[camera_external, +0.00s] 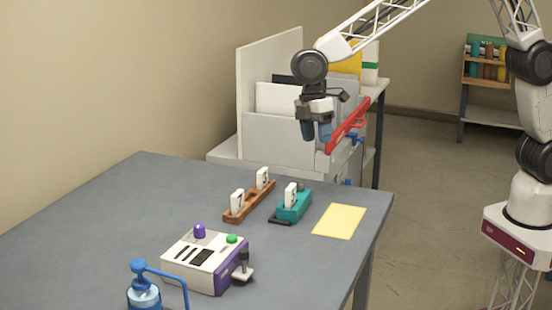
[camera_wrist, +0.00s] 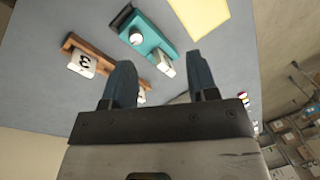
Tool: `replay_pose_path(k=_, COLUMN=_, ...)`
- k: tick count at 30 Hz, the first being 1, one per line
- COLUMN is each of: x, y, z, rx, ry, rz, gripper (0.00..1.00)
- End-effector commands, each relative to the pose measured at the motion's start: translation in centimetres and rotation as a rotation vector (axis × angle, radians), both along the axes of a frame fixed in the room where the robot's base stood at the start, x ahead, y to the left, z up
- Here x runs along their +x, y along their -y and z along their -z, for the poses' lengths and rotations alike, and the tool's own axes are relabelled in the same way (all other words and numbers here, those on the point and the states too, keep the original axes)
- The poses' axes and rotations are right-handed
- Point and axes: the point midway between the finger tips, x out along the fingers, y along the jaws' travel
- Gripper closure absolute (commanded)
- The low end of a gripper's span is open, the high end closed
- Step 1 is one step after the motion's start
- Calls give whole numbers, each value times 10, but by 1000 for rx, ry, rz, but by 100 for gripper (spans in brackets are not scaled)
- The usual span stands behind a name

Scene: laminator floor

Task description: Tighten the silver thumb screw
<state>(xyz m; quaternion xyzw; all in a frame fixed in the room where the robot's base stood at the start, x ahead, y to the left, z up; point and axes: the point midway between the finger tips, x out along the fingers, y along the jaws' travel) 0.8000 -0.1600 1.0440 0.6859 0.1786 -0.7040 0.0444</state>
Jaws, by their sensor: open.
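My gripper (camera_external: 316,132) is open and empty, high above the far end of the table. In the wrist view its two blue fingers (camera_wrist: 160,64) stand apart.
A brown rack (camera_external: 248,203) with two white tags stands left of the teal block. A yellow sheet (camera_external: 339,220) lies to its right. A white and purple machine (camera_external: 204,261) and a blue pump bottle (camera_external: 144,290) stand nearer. A grey organizer (camera_external: 280,140) with a red-handled tool (camera_external: 347,125) is behind.

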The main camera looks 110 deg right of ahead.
Motion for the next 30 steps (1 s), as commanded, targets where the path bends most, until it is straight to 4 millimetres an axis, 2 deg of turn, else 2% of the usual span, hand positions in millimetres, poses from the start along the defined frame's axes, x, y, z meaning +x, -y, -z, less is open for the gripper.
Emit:
replay_pose_path(k=6, x=32, y=22, z=32, rx=24, ry=-13, rz=-23, gripper=47)
replay_pose_path(k=12, x=46, y=31, z=47, rx=35, ry=-18, rz=-39, gripper=47)
replay_pose_path(k=30, x=48, y=32, z=54, rx=38, ry=-19, rz=-41, gripper=47)
